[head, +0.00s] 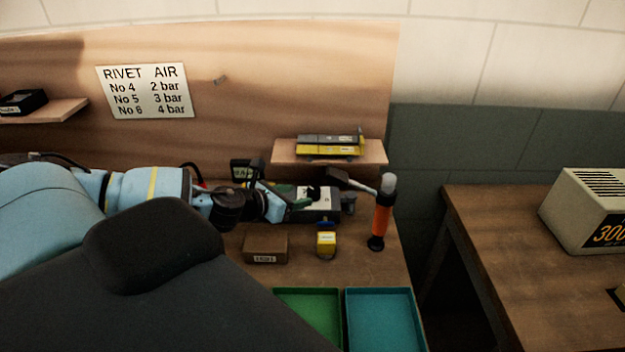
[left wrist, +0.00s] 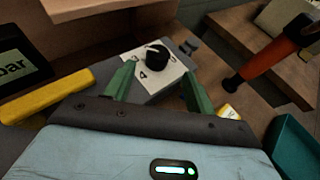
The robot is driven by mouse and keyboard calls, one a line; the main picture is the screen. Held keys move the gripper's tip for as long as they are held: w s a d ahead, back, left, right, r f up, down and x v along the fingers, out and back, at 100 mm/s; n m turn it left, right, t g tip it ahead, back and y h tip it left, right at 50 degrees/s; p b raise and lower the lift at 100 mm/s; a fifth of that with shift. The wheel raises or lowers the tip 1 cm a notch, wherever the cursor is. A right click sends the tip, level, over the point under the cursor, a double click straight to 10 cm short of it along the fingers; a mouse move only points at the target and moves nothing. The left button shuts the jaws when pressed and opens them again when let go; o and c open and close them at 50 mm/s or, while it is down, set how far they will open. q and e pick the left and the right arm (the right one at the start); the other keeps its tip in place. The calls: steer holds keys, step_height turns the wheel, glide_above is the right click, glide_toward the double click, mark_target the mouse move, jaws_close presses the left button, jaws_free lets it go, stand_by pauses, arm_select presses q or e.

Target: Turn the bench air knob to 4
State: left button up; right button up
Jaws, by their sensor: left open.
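The air knob (left wrist: 157,54) is a round black knob on a white dial plate (left wrist: 165,77). The digits 3 and 4 show on the plate's left side; the other marks are hidden or too small to read. A pale mark on the knob points to the upper left, away from the 4. My left gripper (left wrist: 158,88) is open, its green fingers on either side of the near part of the dial plate, with the knob beyond the gap between their tips. In the head view my left gripper (head: 297,203) reaches the grey air unit (head: 326,214) from the left. My right gripper is not in view.
A dark gauge (head: 247,171) stands behind the gripper. An orange-handled tool (head: 381,220) stands right of the unit. A brown box (head: 265,247) and yellow item (head: 326,244) lie in front. A shelf (head: 283,155) overhangs behind. A wall sign (head: 146,91) pairs rivet numbers with bar values.

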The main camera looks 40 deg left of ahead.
mark_target(312, 190)
arm_select(q)
steer(key=shift+w+a, duration=0.2)
steer(key=shift+w, duration=0.05)
steer(key=shift+r, duration=0.1)
steer(key=shift+s+d, duration=0.1)
steer(key=shift+b+x, duration=0.3)
steer(key=shift+x, duration=3.6)
steer(key=shift+c, duration=0.3)
steer(key=c, duration=0.9)
